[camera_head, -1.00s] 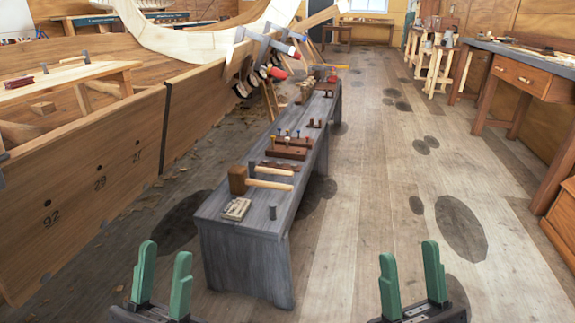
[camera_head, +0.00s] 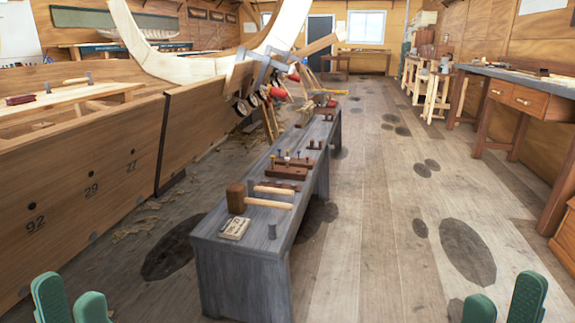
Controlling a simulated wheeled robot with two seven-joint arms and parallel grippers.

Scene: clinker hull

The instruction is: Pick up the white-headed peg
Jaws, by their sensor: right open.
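A dark red-brown peg rack (camera_head: 292,168) stands on the grey bench, with several small coloured-headed pegs upright in it. One peg with a pale head (camera_head: 287,157) looks like the white-headed peg, but it is too small to be sure. My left gripper (camera_head: 71,305) is at the bottom left, its green fingers apart with nothing seen between them. My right gripper (camera_head: 503,305) is at the bottom right, open and empty. Both are well short of the rack, on either side of the bench's near end.
The grey bench (camera_head: 235,252) runs away from me. A wooden mallet (camera_head: 237,197) and a small pale tablet (camera_head: 234,228) lie near its front end. The planked hull (camera_head: 95,185) is on the left. A workbench (camera_head: 520,95) stands at right; the floor between is clear.

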